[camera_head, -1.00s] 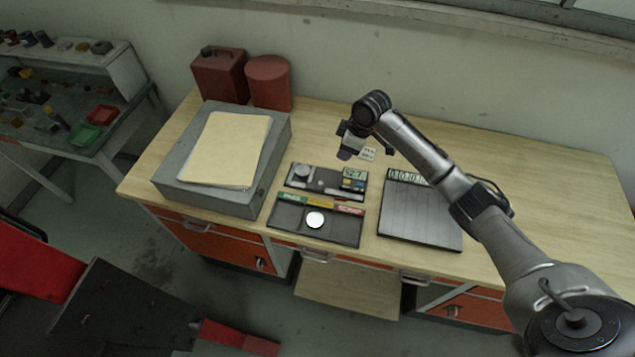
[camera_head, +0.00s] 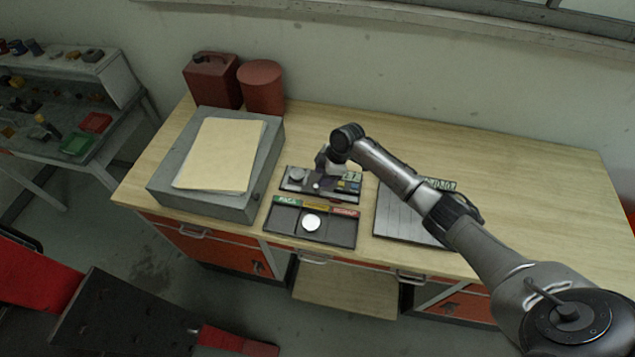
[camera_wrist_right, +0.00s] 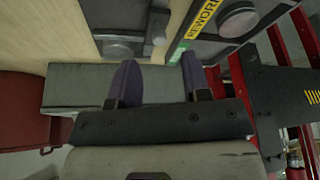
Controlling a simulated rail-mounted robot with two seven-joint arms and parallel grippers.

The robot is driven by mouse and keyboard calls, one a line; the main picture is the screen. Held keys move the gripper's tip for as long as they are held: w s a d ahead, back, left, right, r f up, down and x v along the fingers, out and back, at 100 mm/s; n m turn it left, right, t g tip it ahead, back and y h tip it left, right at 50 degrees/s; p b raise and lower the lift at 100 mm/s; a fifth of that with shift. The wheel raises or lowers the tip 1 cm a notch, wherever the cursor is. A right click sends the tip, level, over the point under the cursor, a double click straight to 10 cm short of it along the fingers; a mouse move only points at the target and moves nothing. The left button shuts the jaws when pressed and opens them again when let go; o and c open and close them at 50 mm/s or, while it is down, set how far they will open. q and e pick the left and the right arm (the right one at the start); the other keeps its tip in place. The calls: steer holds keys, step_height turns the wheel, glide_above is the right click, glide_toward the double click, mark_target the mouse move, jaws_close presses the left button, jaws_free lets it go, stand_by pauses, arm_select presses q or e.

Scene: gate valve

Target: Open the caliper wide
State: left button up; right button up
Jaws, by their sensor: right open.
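The caliper (camera_head: 303,187) is a flat dark device with a small digital display (camera_head: 352,176) at its right end and a grey round part (camera_head: 297,174) at its left. My right gripper (camera_head: 323,168) is over the middle of the caliper and hides part of it; the exact gap cannot be told. In the right wrist view, my gripper's two purple fingers (camera_wrist_right: 160,78) are apart with nothing between them. That view shows part of the caliper (camera_wrist_right: 120,25) at the top, beyond the fingertips. My left gripper is not in view.
A dark tray (camera_head: 283,222) with coloured labels and a white disc (camera_head: 311,223) lies in front of the caliper. A grey box (camera_head: 205,206) with a folder stands left. A dark ribbed plate (camera_head: 400,218) lies right, under my arm. Red canisters (camera_head: 262,88) stand behind. The back right bench is clear.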

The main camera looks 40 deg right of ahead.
steer(key=shift+x, duration=2.4)
steer(key=shift+c, duration=0.2)
jaws_close()
steer(key=shift+d, duration=0.1)
